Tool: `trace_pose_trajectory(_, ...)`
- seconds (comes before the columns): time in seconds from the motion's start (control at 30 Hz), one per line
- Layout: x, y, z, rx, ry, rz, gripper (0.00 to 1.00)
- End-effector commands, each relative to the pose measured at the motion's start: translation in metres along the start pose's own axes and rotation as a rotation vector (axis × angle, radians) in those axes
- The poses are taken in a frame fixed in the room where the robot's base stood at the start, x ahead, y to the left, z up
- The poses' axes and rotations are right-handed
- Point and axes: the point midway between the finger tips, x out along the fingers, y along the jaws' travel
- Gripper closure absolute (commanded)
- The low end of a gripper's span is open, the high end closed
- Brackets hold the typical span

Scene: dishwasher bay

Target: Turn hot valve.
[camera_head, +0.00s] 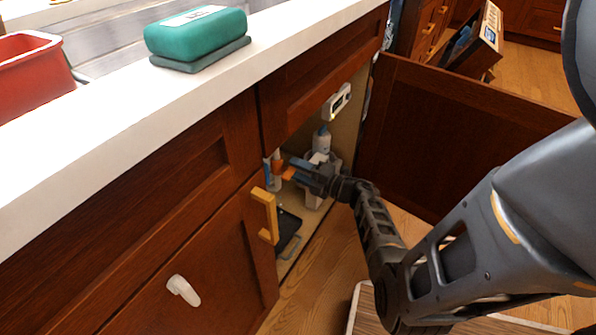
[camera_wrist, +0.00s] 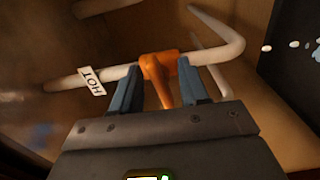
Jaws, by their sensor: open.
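The hot valve has an orange handle (camera_wrist: 160,68) on a white pipe (camera_wrist: 215,52), with a white tag reading HOT (camera_wrist: 91,80) on the pipe to its left. My gripper (camera_wrist: 159,72) is open, with one blue-grey finger on each side of the handle. I cannot tell whether either finger touches it. In the head view, my gripper (camera_head: 297,169) reaches into the open cabinet under the counter. The orange handle (camera_head: 289,174) shows small at its tips, partly hidden by the fingers.
A closed door with a yellow handle (camera_head: 265,215) is close on the left. Inside are a bottle (camera_head: 322,140) and a dark tray (camera_head: 287,228). A green box (camera_head: 196,33) sits on the counter.

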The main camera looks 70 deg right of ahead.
Motion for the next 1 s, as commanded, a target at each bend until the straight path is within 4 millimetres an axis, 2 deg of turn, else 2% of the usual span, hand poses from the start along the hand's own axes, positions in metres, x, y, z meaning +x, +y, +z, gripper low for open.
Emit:
trace_pose_trajectory(0.13, -0.013, 0.001, 0.001, 0.000, -0.003, 0.000, 0.56)
trace_pose_trajectory(0.4, -0.057, 0.000, -0.001, 0.001, -0.001, -0.002, 0.56)
trace_pose_trajectory(0.53, -0.071, -0.001, -0.001, 0.001, 0.001, -0.001, 0.56)
trace_pose_trajectory(0.9, -0.078, -0.001, -0.001, 0.001, 0.002, -0.001, 0.56)
trace_pose_trajectory(1.0, -0.077, 0.000, -0.001, 0.014, 0.002, -0.001, 0.46)
